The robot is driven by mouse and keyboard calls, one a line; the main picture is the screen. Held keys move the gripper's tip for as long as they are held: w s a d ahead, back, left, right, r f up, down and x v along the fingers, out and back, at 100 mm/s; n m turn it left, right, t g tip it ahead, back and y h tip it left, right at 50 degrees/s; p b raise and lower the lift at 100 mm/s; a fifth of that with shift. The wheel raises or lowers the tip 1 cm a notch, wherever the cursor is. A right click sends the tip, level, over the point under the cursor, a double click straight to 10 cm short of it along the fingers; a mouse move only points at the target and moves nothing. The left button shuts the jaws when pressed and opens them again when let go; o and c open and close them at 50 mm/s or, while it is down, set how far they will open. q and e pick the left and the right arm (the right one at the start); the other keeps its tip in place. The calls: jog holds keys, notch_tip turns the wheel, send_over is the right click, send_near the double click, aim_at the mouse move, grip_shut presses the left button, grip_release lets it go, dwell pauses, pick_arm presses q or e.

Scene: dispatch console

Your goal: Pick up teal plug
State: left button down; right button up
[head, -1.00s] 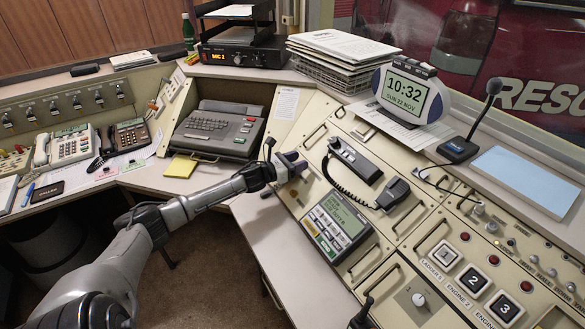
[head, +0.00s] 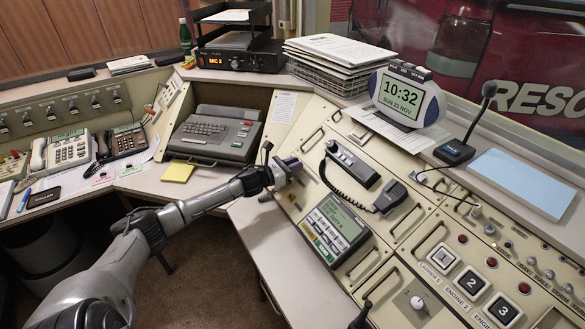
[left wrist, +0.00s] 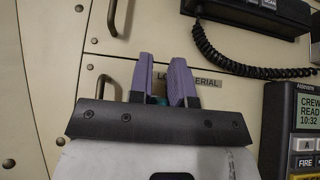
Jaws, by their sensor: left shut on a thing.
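My left gripper (head: 292,166) reaches from the left to the sloped beige console panel, left of the black handset. In the left wrist view its two purple fingers (left wrist: 163,76) are nearly together. A small bit of the teal plug (left wrist: 159,99) shows low between them, and the fingers hide the rest. In the head view I cannot make out the plug. I cannot tell whether it touches the panel. My right gripper is not in view.
Right of the gripper are a handset with coiled cord (head: 352,163) and a grey display unit (head: 335,230). Metal pull handles (head: 312,140) stand out from the panel nearby. A keyboard terminal (head: 213,133) sits behind the gripper. The bare desk strip (head: 300,270) in front is clear.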

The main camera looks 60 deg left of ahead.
pick_arm(q)
jog(key=shift+r, duration=0.6)
jog(key=r+p, duration=0.1)
jog(key=r, duration=0.1)
jog(key=r+p, duration=0.1)
jog(key=shift+d+r, duration=0.35)
jog(key=w+d+r+p, duration=0.1)
jog(key=d+r+p, duration=0.4)
jog(key=d+r, duration=0.3)
jog(key=d, duration=0.2)
jog(key=shift+w+d, duration=0.3)
jog(key=shift+d, duration=0.05)
jog(key=shift+s+r, duration=0.1)
jog(key=shift+r, duration=0.1)
jog(key=shift+s+r+p, duration=0.55)
jog(key=shift+r+p, duration=0.25)
jog(key=shift+p, duration=0.05)
jog(key=shift+s+r+p, duration=0.5)
jog(key=shift+r+p, duration=0.3)
jog(key=shift+p, duration=0.05)
